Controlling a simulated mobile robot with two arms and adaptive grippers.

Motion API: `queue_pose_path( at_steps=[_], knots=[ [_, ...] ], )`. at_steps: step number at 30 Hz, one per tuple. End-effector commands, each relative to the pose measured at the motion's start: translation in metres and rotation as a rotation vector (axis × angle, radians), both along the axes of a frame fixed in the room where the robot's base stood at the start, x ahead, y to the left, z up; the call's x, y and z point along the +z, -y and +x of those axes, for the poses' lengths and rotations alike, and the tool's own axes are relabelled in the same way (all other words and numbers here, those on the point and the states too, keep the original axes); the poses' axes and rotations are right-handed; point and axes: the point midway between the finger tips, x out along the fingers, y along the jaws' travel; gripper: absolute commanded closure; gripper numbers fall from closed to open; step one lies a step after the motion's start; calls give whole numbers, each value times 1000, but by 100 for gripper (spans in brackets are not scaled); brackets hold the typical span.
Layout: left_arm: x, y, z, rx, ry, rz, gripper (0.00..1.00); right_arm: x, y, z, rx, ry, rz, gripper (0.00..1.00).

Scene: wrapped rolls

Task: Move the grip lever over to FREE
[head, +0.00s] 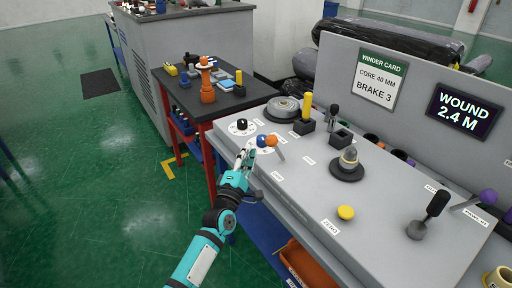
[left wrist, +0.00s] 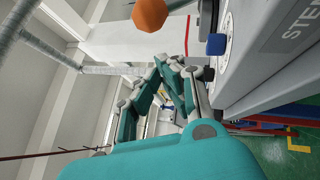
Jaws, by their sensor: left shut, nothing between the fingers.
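On the grey console, a lever with an orange ball (head: 271,141) stands beside a blue knob (head: 262,140); I cannot read which label marks the grip lever or FREE. The orange ball (left wrist: 150,14) shows at the top of the left wrist view, with the blue knob (left wrist: 216,45) to its right. My left gripper (head: 250,152) is shut and empty, just left of and below these two knobs in the head view. In the left wrist view its fingers (left wrist: 172,68) are together, apart from the orange ball. My right gripper is not in view.
A black knob on a white dial (head: 242,125) lies beyond the gripper. The console also holds a yellow button (head: 346,212), a black-handled lever (head: 430,214) and a purple-balled lever (head: 488,197). A dark-topped table (head: 225,103) with an orange part stands behind left.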

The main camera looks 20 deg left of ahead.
Motion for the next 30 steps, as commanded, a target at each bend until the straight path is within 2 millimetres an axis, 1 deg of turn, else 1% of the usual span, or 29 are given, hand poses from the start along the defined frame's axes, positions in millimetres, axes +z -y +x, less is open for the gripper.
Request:
queue_pose_path(
  at_steps=[1, 2, 8, 20, 23, 27, 30],
  knots=[
    [6, 8, 5, -3, -1, -3, 100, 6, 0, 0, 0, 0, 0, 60],
    [7, 11, 7, -3, -1, -2, 100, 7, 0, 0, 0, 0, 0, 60],
    [10, 21, 16, -1, -1, -1, 100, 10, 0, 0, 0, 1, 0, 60],
    [10, 22, 17, -1, -3, 1, 100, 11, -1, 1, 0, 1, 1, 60],
    [12, 23, 19, -2, -10, 6, 100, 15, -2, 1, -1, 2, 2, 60],
    [18, 24, 25, -2, -35, 25, 100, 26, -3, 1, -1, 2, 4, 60],
    [18, 24, 27, -2, -45, 36, 100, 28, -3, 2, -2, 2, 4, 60]
  ],
)
